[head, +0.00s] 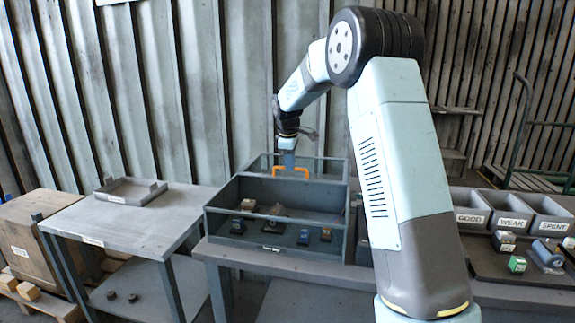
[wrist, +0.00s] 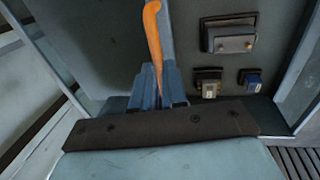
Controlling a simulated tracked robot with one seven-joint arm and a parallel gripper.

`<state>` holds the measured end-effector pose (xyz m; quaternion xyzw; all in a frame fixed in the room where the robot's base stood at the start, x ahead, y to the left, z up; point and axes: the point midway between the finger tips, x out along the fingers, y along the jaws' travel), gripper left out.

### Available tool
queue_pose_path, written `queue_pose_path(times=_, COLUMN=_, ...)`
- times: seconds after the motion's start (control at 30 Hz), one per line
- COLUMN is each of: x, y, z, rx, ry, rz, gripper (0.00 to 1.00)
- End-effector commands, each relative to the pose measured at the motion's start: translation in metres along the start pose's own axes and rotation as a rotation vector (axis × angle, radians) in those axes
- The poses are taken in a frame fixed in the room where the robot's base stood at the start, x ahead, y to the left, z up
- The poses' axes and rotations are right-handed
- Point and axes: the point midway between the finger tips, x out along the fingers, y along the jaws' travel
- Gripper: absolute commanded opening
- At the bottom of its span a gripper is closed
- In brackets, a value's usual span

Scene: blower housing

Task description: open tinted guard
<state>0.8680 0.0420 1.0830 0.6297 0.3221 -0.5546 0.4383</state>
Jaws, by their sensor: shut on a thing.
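The blower housing (head: 345,238) is a grey open-framed case on the workbench. Its tinted guard (head: 318,196) is a dark see-through panel, hard to separate from the case interior behind it. An orange handle (head: 305,173) sits along the guard's far edge; its orange bar also shows in the wrist view (wrist: 153,35). My gripper (head: 289,163) reaches down from above and is shut on the handle. In the wrist view its blue-grey fingers (wrist: 160,88) close around the orange bar. The fingers hide part of the handle. I cannot tell how far the guard is tilted.
Small parts, including a dark block (head: 248,205) and a blue one (head: 303,237), lie in the housing. A side table (head: 150,225) with a shallow tray (head: 130,191) stands left. Labelled bins (head: 510,221) and loose parts are at right. Corrugated wall is behind.

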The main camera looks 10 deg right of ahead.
Motion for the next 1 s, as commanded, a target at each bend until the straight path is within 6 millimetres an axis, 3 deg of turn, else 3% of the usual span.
queue_pose_path(times=0.1, x=0.000, y=0.000, z=0.001, rx=0.000, ry=-0.002, rz=-0.001, gripper=0.00)
queue_pose_path(times=0.13, x=0.000, y=0.000, z=0.001, rx=0.000, ry=-0.002, rz=-0.001, gripper=0.14)
queue_pose_path(times=0.4, x=0.000, y=0.000, z=0.001, rx=0.000, ry=-0.001, rz=0.000, gripper=0.38)
queue_pose_path(times=0.73, x=-0.006, y=0.000, z=0.001, rx=0.000, ry=-0.001, rz=0.000, gripper=0.38)
queue_pose_path(times=1.0, x=-0.050, y=0.001, z=0.000, rx=0.001, ry=0.001, rz=0.003, gripper=0.38)
